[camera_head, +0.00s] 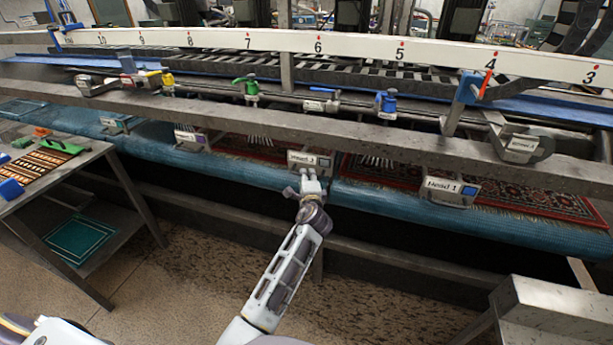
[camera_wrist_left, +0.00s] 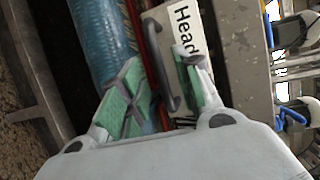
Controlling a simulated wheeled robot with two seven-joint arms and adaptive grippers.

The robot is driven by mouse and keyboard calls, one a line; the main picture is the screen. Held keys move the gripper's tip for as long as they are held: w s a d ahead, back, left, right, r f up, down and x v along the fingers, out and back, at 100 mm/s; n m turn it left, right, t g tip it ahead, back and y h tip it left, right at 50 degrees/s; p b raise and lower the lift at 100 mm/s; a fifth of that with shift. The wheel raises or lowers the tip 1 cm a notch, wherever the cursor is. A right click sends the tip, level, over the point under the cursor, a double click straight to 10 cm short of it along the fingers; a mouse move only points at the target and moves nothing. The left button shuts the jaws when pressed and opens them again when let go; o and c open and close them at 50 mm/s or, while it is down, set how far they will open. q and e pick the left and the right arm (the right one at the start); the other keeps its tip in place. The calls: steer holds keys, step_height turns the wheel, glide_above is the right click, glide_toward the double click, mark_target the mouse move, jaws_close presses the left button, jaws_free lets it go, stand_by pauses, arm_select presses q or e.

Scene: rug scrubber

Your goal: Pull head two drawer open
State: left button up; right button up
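The head drawer in front of my left gripper (camera_head: 311,187) is a small grey box with a white label (camera_head: 309,160) on the blue roller; its number is too small to read surely. In the left wrist view, the label (camera_wrist_left: 187,45) reads "Head", with the rest hidden behind a finger. A dark bar handle (camera_wrist_left: 159,62) stands out from the drawer front. My left gripper, with green pads (camera_wrist_left: 157,90), is open, with one finger on each side of the handle; I cannot tell whether they touch it. My right gripper is out of view.
Similar labelled boxes sit along the roller, one to the right (camera_head: 450,189) and one to the left (camera_head: 190,138). A grey beam (camera_head: 390,125) runs just above them. A table (camera_head: 95,150) stands at left, a metal bench (camera_head: 560,305) at lower right.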

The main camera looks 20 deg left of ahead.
arm_select(q)
steer(key=shift+x, duration=1.5)
jaws_close()
